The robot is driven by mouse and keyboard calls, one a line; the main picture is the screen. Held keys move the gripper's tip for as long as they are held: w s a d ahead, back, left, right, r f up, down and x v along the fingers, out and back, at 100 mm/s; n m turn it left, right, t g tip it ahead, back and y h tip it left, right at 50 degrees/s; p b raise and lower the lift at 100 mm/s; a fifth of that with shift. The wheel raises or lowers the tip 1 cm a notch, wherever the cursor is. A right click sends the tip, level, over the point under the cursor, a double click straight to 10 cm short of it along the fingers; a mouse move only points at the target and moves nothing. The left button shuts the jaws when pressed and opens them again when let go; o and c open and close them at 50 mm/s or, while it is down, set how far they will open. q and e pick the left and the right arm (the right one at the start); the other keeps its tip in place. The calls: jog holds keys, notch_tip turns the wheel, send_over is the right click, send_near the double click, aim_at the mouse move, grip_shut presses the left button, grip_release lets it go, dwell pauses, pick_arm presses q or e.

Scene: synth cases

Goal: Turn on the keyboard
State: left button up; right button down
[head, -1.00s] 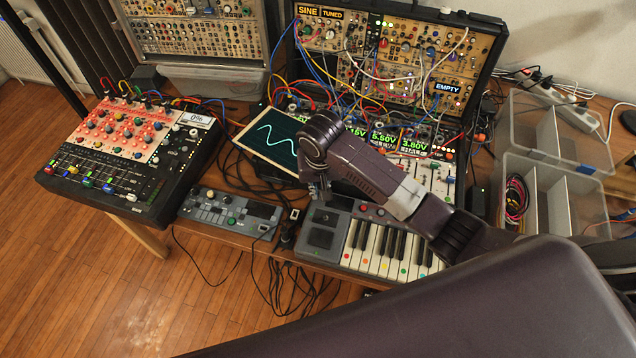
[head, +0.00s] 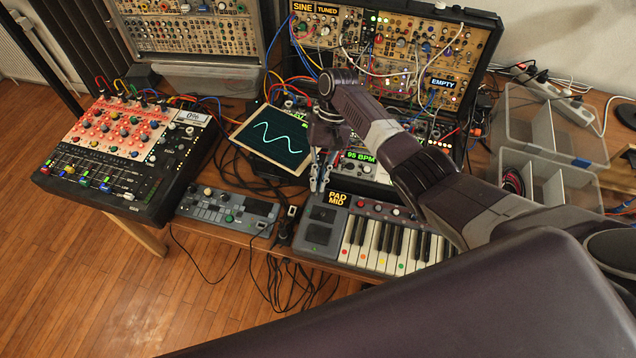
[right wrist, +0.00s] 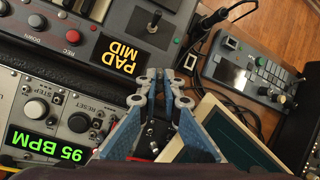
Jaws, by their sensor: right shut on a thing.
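The keyboard (head: 377,240) is grey with light and dark keys, several bearing coloured dots. Its display (head: 338,198) is lit and reads "PAD MID" in yellow. The same display shows upside down in the right wrist view (right wrist: 123,52). My right gripper (head: 318,186) is at the keyboard's back left edge, pointing down. In the right wrist view its fingertips (right wrist: 160,77) are close together beside that edge. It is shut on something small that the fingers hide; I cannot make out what. My left gripper is not in view.
A small grey controller (head: 228,208) lies left of the keyboard, with cables hanging between them. A tilted screen (head: 272,137) shows a wave. A red-topped mixer (head: 125,150) stands left. Patched modular synths (head: 420,45) fill the back. Clear bins (head: 550,130) stand right.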

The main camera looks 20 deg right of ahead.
jog(key=shift+w+r, duration=0.1)
dwell(0.4)
jog(key=c, duration=2.1)
grip_release()
